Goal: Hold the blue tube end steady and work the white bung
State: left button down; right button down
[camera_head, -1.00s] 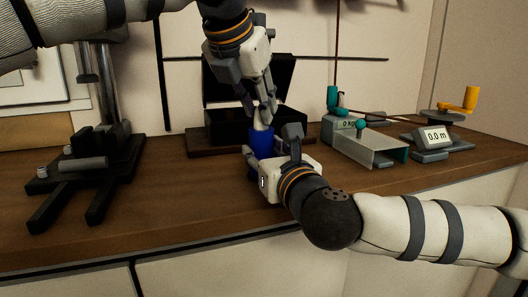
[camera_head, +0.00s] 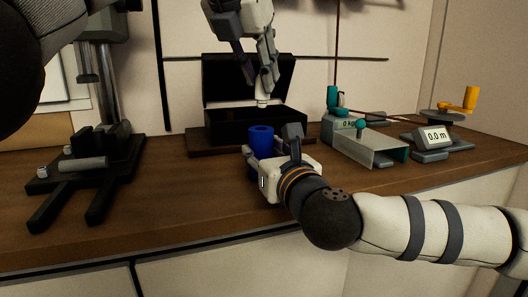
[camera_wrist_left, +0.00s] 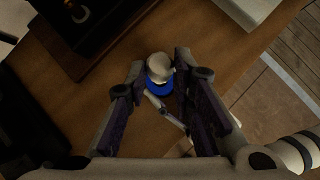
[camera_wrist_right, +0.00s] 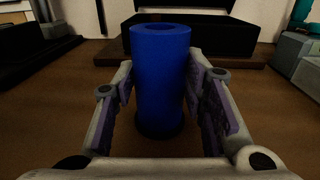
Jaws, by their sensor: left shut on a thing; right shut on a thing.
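The blue tube (camera_head: 260,142) stands upright on the wooden bench, its open top showing a dark hole. My right gripper (camera_head: 272,148) is shut on the tube from the side; in the right wrist view the tube (camera_wrist_right: 161,75) stands between the two fingers. My left gripper (camera_head: 262,84) is shut on the white bung (camera_head: 262,101) and holds it in the air above the tube, with a clear gap between them. In the left wrist view the bung (camera_wrist_left: 160,67) is between the fingertips, with the blue tube (camera_wrist_left: 159,87) partly hidden beneath it.
An open black case (camera_head: 255,122) stands behind the tube. A dark press-like stand (camera_head: 85,165) is at the left. A scale with a grey bracket (camera_head: 365,147) and a meter reading 0.0 m (camera_head: 436,138) are at the right. The front of the bench is clear.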

jog(key=c, duration=0.9)
grip_release()
jog(key=shift+w+f, duration=0.1)
jog(key=shift+f, duration=0.4)
jog(key=shift+r, duration=0.2)
